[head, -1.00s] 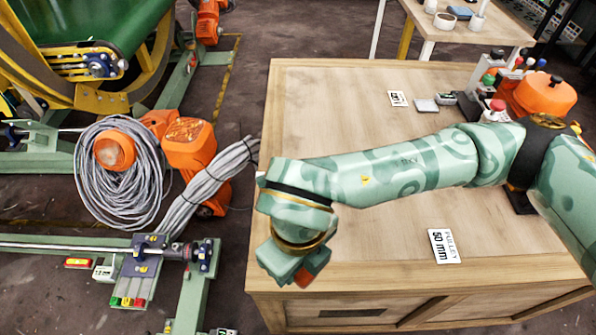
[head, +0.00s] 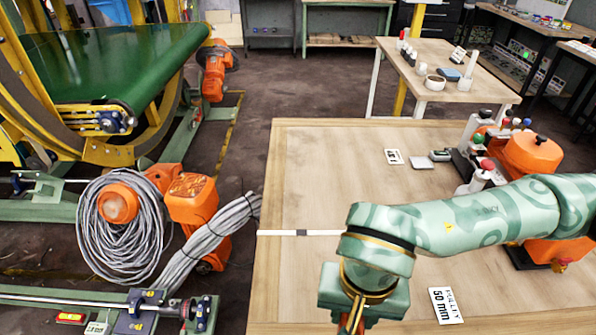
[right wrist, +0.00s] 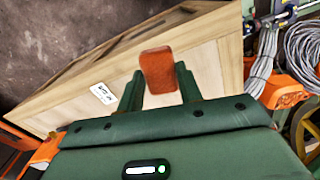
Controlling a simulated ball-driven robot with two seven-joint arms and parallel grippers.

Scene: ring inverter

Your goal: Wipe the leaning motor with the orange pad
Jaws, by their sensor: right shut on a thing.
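My right gripper (right wrist: 159,92) is shut on the orange pad (right wrist: 158,67), which stands out between its two fingers in the right wrist view. In the head view my right gripper (head: 352,312) is over the near part of the wooden table, pointing down, with only a sliver of orange showing below it. An orange motor (head: 192,200) stands on the floor left of the table, against a grey cable bundle, and looks tilted. The pad is well apart from it. Its lower part is partly hidden by cables. My left gripper is not in view.
A grey cable coil (head: 125,228) and a cable bundle (head: 212,235) lie around the motor. A green conveyor (head: 110,60) stands behind. The table (head: 320,165) has a "50 mm" card (head: 446,305) and, at right, an orange motor (head: 532,155). Its left half is mostly clear.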

